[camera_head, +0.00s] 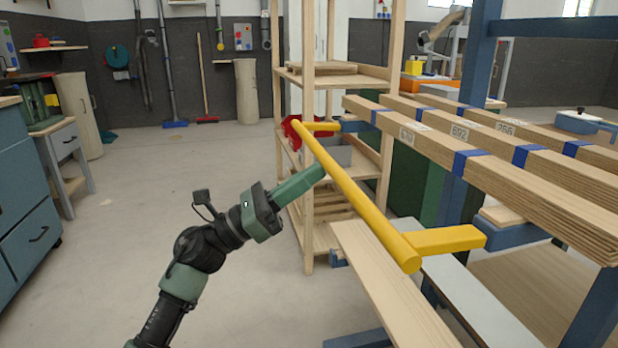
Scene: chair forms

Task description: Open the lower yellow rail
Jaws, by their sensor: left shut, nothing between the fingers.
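One yellow rail (358,197) is in view, a round bar running from the wooden shelf at the back toward me. A short yellow arm at each end joins it to the rack side on the right. I cannot tell from this view whether it is the lower of several rails. My left gripper (318,174) comes in from the lower left with its green fingers shut and empty. Its tips are at the left side of the rail, near its middle. I cannot tell whether they touch it. My right gripper is not in view.
Long wooden beams (520,182) with blue bands lie on the blue rack (480,45) at right. A wooden shelf (308,230) stands behind the rail. A board (385,290) lies below it. The floor (150,200) at left is clear; a blue drawer cabinet (25,190) stands at the left edge.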

